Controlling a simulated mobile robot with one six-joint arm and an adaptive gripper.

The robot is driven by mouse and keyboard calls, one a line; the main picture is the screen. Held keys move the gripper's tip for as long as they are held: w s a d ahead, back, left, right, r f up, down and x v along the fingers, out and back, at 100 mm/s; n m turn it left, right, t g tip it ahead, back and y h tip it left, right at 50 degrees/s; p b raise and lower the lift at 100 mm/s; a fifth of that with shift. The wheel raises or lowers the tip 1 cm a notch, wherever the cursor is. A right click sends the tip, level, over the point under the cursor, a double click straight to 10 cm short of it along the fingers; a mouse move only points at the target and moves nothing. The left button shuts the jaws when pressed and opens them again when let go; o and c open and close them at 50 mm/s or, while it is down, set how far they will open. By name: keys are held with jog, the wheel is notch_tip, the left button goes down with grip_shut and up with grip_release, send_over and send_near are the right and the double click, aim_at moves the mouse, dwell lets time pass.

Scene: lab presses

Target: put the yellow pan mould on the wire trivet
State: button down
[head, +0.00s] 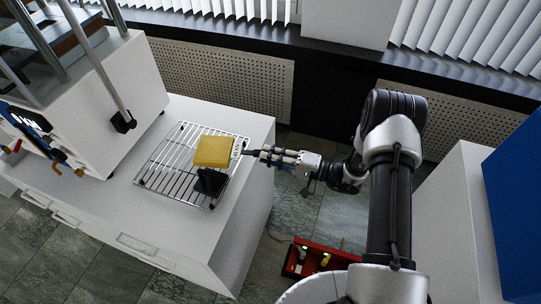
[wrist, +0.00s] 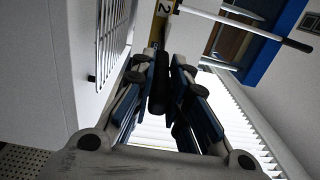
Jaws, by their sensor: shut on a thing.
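The yellow pan mould (head: 213,151) is over the far part of the wire trivet (head: 166,181) in the head view. In the wrist view my gripper (wrist: 164,80) is shut on the mould's black handle (wrist: 156,92). The mould's yellow edge and a label marked 2 (wrist: 165,8) show beyond the fingers. Part of the trivet (wrist: 110,38) shows at the upper left there.
The trivet lies on a white cabinet (head: 240,205). A white press (head: 110,85) with metal bars stands to the left. A red box (head: 312,259) is on the floor.

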jog(key=shift+f, duration=0.25)
jog(key=c, duration=1.6)
grip_release()
jog(key=shift+o, duration=0.2)
jog(key=shift+r, duration=0.1)
